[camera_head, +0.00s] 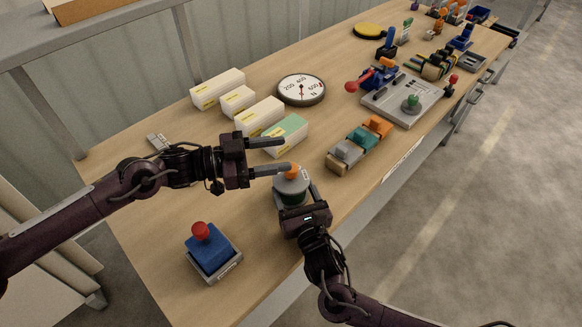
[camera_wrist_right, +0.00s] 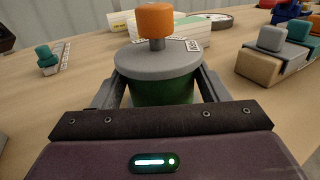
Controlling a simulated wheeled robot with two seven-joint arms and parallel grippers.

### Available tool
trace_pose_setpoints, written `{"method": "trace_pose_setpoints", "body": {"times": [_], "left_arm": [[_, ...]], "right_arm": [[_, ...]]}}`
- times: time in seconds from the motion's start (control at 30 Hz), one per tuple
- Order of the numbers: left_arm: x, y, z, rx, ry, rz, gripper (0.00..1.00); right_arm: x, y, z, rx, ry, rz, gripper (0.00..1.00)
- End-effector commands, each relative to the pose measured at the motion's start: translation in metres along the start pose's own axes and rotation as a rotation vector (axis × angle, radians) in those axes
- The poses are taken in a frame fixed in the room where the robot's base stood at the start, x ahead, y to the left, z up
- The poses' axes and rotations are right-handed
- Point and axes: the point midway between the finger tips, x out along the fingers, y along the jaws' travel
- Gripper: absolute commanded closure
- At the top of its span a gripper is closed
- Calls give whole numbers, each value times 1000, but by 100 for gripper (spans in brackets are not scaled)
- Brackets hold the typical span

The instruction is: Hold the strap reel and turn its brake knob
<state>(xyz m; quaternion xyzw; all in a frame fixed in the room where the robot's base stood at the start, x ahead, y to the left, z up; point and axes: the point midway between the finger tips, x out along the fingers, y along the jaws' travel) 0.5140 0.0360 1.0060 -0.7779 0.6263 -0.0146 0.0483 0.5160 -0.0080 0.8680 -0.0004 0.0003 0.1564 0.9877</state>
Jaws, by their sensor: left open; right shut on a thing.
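The strap reel (camera_head: 291,187) stands on the wooden table; it is a round grey-topped drum with a dark green body. Its orange brake knob (camera_wrist_right: 155,20) sits upright on a short stem above the grey top. My right gripper (camera_wrist_right: 160,95) is shut on the reel's green body, one finger on each side. My left gripper (camera_head: 278,154) is open, with its fingers reaching in from the left at the height of the orange knob.
A blue box with a red button (camera_head: 201,231) stands at the front left. Several white and green cartons (camera_head: 262,116) and a round dial (camera_head: 301,89) lie behind the reel. A block with grey, teal and orange pieces (camera_head: 360,144) is to the right.

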Motion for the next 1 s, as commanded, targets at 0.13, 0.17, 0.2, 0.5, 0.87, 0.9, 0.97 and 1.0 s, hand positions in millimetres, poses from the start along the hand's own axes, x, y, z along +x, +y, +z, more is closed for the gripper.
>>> {"method": "trace_pose_setpoints", "body": {"times": [0.13,0.17,0.2,0.5,0.87,0.9,0.97,1.0], "left_arm": [[-26,-8,1,-60,23,-75,50],[-29,-8,1,-67,26,-83,50],[-32,-10,1,-72,29,-91,50],[-33,-8,34,-83,33,-102,50],[1,-6,78,-77,37,-97,50],[8,-7,78,-78,37,-97,50],[18,-8,78,-78,36,-99,50],[24,-9,77,-77,36,-98,50]], "right_arm": [[0,1,0,0,-1,2,82],[0,1,0,0,-1,2,82],[0,1,0,0,-1,2,82],[0,1,0,0,-1,2,82],[0,1,1,0,-1,2,82],[0,1,1,1,-2,2,82],[0,1,1,0,-2,1,82],[0,0,1,0,-2,1,82]]}}
